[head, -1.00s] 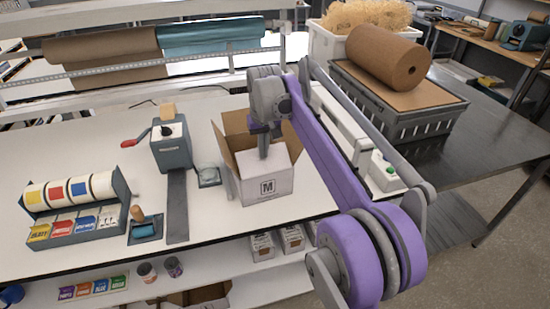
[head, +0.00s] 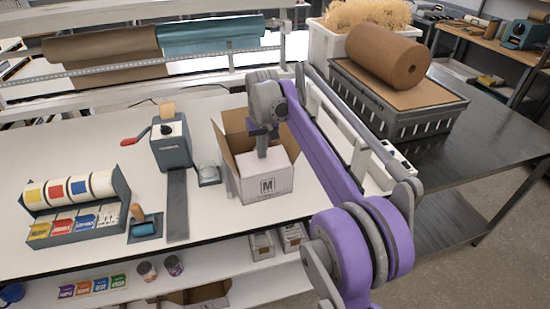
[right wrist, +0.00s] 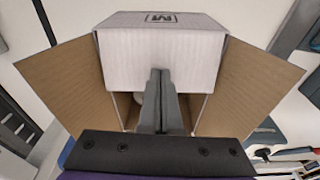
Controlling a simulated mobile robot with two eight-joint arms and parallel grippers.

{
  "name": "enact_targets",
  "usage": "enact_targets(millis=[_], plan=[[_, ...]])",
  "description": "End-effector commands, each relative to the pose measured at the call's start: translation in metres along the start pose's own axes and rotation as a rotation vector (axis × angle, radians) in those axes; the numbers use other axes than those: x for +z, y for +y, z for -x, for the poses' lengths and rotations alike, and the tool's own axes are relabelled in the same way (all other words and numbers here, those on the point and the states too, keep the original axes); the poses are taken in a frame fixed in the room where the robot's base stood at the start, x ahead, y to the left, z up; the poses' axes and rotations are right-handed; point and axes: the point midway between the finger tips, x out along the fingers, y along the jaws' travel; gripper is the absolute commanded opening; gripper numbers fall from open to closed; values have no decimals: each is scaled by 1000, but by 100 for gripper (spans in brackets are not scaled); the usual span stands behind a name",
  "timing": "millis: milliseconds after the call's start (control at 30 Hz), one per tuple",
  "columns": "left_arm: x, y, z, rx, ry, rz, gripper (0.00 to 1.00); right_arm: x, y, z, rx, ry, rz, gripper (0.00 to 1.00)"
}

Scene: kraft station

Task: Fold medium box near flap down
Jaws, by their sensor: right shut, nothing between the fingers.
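The medium box (head: 266,188) stands on the white table, its white front with an M mark facing me. Its near flap (head: 281,163) lies folded inward over the near part of the opening, white side up. In the right wrist view this flap (right wrist: 130,60) is a broad white panel. The brown side flaps (right wrist: 62,85) stand open and spread outward. My right gripper (head: 262,153) points down over the near flap, shut and empty. In the right wrist view its fingers (right wrist: 160,75) overlap the panel; I cannot tell whether they touch it. My left gripper is out of view.
A tape dispenser (head: 172,145) and a small glass dish (head: 208,174) stand left of the box. A label roll rack (head: 75,205) is further left. A grey crate (head: 395,115) with a brown roll stands at the right. Small boxes sit on the shelf below.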

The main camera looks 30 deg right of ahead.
Motion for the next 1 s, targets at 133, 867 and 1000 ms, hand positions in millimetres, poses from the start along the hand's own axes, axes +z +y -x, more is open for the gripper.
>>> enact_targets(millis=[133, 867, 1000], plan=[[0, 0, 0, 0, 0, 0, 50, 0, 0, 0, 0, 0, 0, 0], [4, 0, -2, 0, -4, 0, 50, 1, 0, -7, 0, 0, 0, 0], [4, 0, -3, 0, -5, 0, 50, 2, 0, -9, 0, 0, 0, 0]])
